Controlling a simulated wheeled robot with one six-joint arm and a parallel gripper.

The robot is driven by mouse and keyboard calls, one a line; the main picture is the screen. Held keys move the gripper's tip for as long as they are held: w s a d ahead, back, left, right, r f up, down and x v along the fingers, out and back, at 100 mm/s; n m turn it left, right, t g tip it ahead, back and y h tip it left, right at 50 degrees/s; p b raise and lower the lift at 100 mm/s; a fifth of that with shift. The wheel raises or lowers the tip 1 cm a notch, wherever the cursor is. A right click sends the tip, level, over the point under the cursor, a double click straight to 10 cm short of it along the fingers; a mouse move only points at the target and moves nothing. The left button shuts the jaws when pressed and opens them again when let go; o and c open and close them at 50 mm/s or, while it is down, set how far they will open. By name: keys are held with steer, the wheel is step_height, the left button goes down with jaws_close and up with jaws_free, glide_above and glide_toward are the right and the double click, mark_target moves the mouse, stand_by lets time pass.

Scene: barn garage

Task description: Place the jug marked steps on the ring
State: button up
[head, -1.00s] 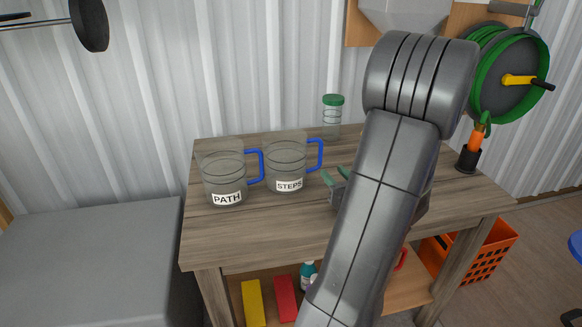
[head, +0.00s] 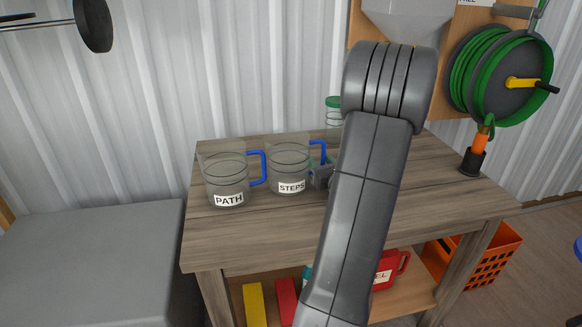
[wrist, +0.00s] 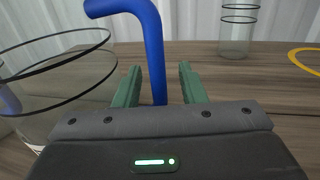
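The jug marked STEPS (head: 289,168) is clear with dark bands and a blue handle, standing upright on the wooden table. In the wrist view, its clear body (wrist: 60,80) is at the left and its blue handle (wrist: 154,50) is in the middle. My gripper (head: 322,168) is at the handle, partly hidden by my arm in the head view. In the wrist view, its green fingers (wrist: 160,88) are open, one on each side of the handle, with gaps showing. A yellow ring (wrist: 300,62) lies on the table at the right; my arm hides it in the head view.
A similar jug marked PATH (head: 227,180) stands just left of the STEPS jug. A clear container with a green lid (head: 334,103) stands behind. A hose nozzle in a dark holder (head: 472,160) stands at the table's right. The table's front left (head: 235,235) is clear.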

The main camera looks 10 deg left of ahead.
jaws_close()
